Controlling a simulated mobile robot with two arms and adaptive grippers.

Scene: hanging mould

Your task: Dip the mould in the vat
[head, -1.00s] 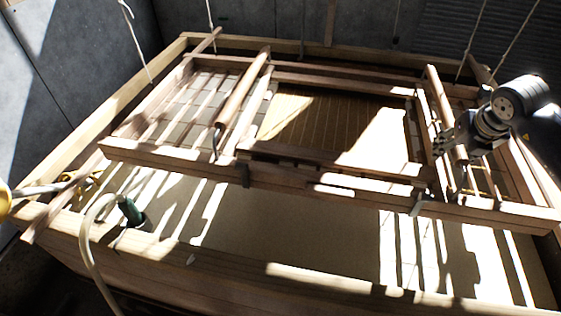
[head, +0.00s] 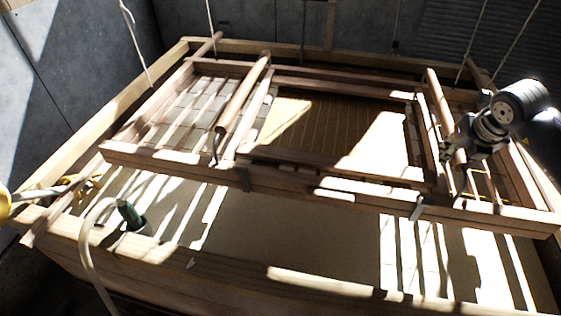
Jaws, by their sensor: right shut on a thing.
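The mould (head: 300,183) is a wooden frame with crossbars, hanging on ropes above the vat. Its middle holds a tan ribbed screen (head: 312,122), partly sunlit. The vat (head: 330,287) is a large wooden box with pale beige contents (head: 300,225) showing below the mould's near side. My right gripper (head: 461,160) is at the mould's right side, shut on the slanted right handle bar (head: 437,97); its fingertips are partly lost in shadow. A similar left handle bar (head: 243,92) has no gripper on it. My left gripper is not in view.
White ropes (head: 135,45) hang from above. A pale hose (head: 86,250) with a green end piece (head: 131,214) bends over the vat's near left rim. A yellow item (head: 4,204) shows at the left edge. Grey walls (head: 75,75) stand close behind and left.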

